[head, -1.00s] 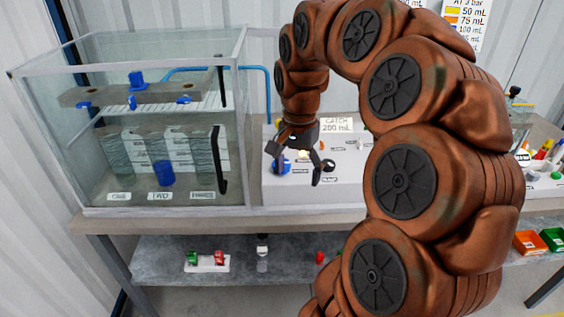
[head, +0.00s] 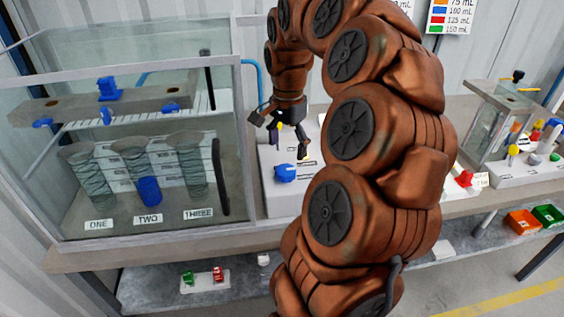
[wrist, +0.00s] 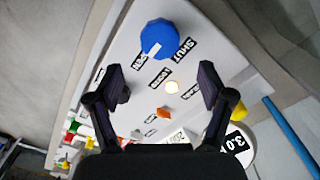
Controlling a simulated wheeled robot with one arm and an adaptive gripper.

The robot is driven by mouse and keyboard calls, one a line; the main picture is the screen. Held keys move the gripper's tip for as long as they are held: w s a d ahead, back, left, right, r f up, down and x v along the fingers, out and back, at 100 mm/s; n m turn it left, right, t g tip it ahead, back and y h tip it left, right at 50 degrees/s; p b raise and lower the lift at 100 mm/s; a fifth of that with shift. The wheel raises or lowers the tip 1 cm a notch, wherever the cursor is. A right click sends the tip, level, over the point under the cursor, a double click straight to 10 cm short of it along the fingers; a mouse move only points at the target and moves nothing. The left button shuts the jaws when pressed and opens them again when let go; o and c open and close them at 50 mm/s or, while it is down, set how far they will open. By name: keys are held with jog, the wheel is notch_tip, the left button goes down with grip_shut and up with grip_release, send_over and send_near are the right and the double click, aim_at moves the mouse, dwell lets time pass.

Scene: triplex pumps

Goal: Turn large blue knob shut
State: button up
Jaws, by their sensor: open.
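The large blue knob (head: 285,173) sits on the white panel, low and left of my arm in the head view. In the wrist view the blue knob (wrist: 160,38) shows beyond the fingertips, with a pale pointer mark on it and the labels SHUT (wrist: 186,46) and OPEN (wrist: 146,61) beside it. My gripper (head: 278,134) is open and empty, above the knob and apart from it. In the wrist view both fingers of my gripper (wrist: 163,84) stand wide apart, with nothing between them touching.
A glass tank (head: 240,150) with cylinders marked ONE, TWO and THREE stands left of the panel. A small orange knob (wrist: 164,113) and a lit round lamp (wrist: 172,87) are on the panel near my fingers. Orange (head: 523,222) and green (head: 547,214) bins are at right.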

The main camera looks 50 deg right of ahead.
aim_at(284, 169)
jog(key=shift+f+p, duration=0.65)
jog(key=shift+f, duration=2.7)
jog(key=shift+c, duration=0.4)
jog(key=c, duration=1.1)
jog(key=shift+f+n+b, duration=0.1)
jog(key=shift+n+b, duration=0.3)
jog(key=shift+b, duration=0.1)
jog(key=n+b, duration=0.2)
jog(key=n, duration=0.1)
jog(key=shift+w+b, duration=0.15)
jog(key=shift+b, duration=0.2)
jog(key=n+b, duration=0.2)
jog(key=n, duration=0.2)
jog(key=shift+w, duration=0.1)
jog(key=n+b, duration=0.1)
jog(key=n, duration=0.4)
jog(key=shift+a, duration=0.2)
jog(key=n, duration=0.5)
jog(key=shift+a+b, duration=0.1)
jog(key=shift+b, duration=0.25)
